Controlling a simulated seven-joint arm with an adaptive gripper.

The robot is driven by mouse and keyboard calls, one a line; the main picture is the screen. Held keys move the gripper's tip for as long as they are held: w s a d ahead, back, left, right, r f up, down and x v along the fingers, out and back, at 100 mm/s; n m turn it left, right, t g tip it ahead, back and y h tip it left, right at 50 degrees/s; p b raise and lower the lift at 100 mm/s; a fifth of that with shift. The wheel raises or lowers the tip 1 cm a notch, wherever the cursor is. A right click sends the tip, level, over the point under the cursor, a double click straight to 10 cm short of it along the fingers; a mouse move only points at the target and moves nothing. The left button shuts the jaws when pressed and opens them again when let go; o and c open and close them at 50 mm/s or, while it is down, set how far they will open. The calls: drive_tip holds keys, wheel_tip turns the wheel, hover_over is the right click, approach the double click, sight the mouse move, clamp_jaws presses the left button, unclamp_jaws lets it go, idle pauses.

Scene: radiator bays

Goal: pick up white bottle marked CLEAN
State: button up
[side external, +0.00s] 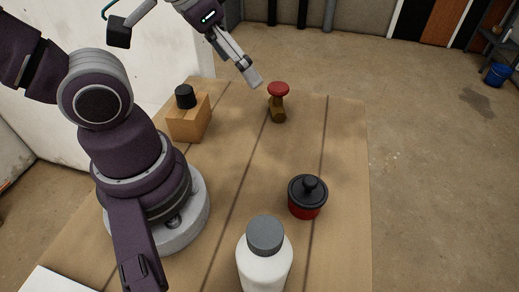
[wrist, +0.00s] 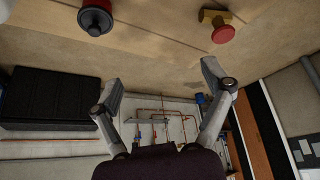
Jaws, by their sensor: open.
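A white bottle (side external: 265,268) with a grey ribbed cap stands upright at the near edge of the side external view. Its lower part is cut off by the frame, and no CLEAN marking can be read. My gripper (side external: 250,76) is above the far part of the table, well away from the bottle. In the wrist view, the two fingers of my gripper (wrist: 161,84) are spread apart with nothing between them. A white shape at the top left corner of the wrist view is too cropped to identify.
On the wooden table (side external: 345,150) are a red pot with a black knobbed lid (side external: 307,196) beside the bottle, a red-topped brass piece (side external: 278,100) near my gripper, and a tan box with a black knob (side external: 188,118). The table's right side is clear.

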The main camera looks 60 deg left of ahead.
drive_tip(key=shift+c, duration=0.8)
wheel_tip(320, 180, up, 3)
drive_tip(key=m+g, duration=0.5)
drive_tip(key=m, duration=1.4)
hover_over(265, 231)
drive_tip(key=shift+w+a+f, duration=0.1)
drive_tip(key=shift+w+f, duration=0.05)
drive_tip(key=shift+w, duration=0.25)
drive_tip(key=shift+m+g, duration=0.3)
drive_tip(key=shift+m, duration=0.1)
drive_tip(key=f, duration=0.9)
drive_tip(key=shift+s+f, duration=0.25)
drive_tip(key=shift+s, duration=0.15)
drive_tip(key=shift+f, duration=0.4)
clamp_jaws()
